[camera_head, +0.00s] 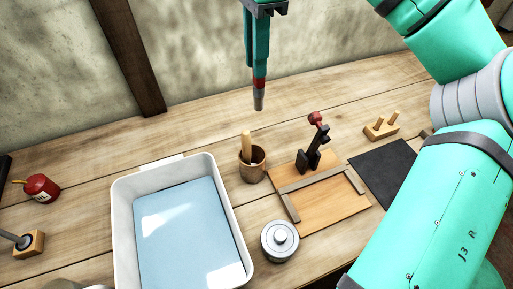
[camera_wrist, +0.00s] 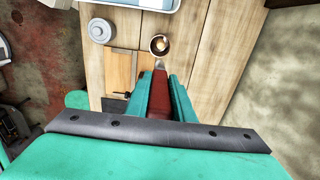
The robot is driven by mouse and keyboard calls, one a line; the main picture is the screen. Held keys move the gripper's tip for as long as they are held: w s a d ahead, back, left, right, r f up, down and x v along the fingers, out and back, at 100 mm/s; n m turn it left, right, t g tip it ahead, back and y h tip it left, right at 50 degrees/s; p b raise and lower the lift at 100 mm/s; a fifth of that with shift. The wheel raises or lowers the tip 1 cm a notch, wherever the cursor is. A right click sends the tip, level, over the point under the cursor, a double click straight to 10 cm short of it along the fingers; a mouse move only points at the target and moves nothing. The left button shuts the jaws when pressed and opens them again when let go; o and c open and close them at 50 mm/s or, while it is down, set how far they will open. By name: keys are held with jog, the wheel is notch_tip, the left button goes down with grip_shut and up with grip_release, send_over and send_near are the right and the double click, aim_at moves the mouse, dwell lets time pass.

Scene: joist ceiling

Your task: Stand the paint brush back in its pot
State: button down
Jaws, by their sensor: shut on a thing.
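My gripper (camera_head: 258,72) is shut on the paint brush (camera_head: 259,98), which shows as a red part with a grey end hanging down below the fingers. In the wrist view the red brush (camera_wrist: 160,92) sits between the two teal fingers of my gripper (camera_wrist: 161,88), its pale tip pointing towards the pot (camera_wrist: 152,48). The brown pot (camera_head: 254,173) stands upright on the bench, below the brush and apart from it in the head view. A light wooden handle (camera_head: 246,146) stands in the pot. The upper part of the brush is hidden by the fingers.
A white tub (camera_head: 118,215) with a blue sheet is left of the pot. A wooden board with a dark clamp (camera_head: 311,157) is close on its right. A round grey tin (camera_head: 280,241) stands in front. A black mat (camera_head: 387,170) and pegged block (camera_head: 381,127) lie further right.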

aim_at(257, 110)
notch_tip(257, 110, down, 26)
jog(key=shift+r, duration=0.2)
dwell(0.4)
jog(key=shift+s+f, duration=0.1)
jog(key=c, duration=1.5)
grip_release()
jog(key=shift+c, duration=0.2)
notch_tip(257, 110, up, 12)
jog(key=shift+r, duration=0.15)
jog(key=shift+s+d, duration=0.1)
